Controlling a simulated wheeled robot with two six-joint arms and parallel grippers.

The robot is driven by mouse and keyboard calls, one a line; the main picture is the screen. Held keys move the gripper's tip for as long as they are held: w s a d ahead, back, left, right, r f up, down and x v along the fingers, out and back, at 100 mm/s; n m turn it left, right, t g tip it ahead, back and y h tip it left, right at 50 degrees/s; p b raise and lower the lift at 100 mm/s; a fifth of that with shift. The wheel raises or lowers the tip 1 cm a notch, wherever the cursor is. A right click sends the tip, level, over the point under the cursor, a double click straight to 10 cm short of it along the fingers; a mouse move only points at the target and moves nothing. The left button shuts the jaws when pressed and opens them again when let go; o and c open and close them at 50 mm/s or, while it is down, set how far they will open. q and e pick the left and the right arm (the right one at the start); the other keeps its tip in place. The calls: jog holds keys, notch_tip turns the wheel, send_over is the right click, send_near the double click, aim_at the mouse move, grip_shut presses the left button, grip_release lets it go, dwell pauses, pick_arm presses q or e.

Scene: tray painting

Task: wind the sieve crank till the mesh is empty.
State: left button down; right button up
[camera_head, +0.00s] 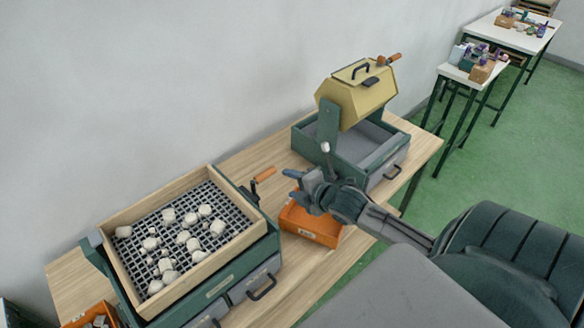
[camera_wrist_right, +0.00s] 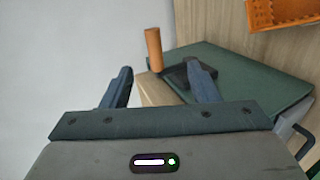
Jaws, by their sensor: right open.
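The sieve (camera_head: 108,260) is a wooden frame with a dark mesh (camera_head: 200,195) on a green box at the lower left. Several whitish lumps (camera_head: 190,218) lie on the mesh. The crank has an orange handle (camera_head: 265,174) at the frame's right side. My right gripper (camera_head: 292,185) is open and empty, a little to the right of the handle and apart from it. In the right wrist view the handle (camera_wrist_right: 153,48) stands upright beyond the two open fingertips (camera_wrist_right: 164,76), between them sideways. My left gripper is out of view.
An orange bin (camera_head: 312,228) stands below my right gripper. A green box with a yellow drum (camera_head: 355,95) and its own orange-handled crank (camera_head: 389,59) stands behind. Drawer handles (camera_head: 261,288) stick out at the sieve box's front. Another orange bin (camera_head: 78,322) sits at lower left.

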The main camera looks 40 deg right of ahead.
aim_at(270, 174)
jog(key=shift+n, duration=0.3)
jog(key=shift+r+b+x, duration=0.2)
jog(key=shift+b+x, duration=2)
jog(key=shift+x, duration=0.75)
jog(key=shift+r+b+x, duration=0.2)
jog(key=shift+b+x, duration=2)
jog(key=shift+x, duration=0.8)
jog(key=shift+w, duration=0.15)
jog(key=shift+c, duration=0.2)
jog(key=c, duration=1.1)
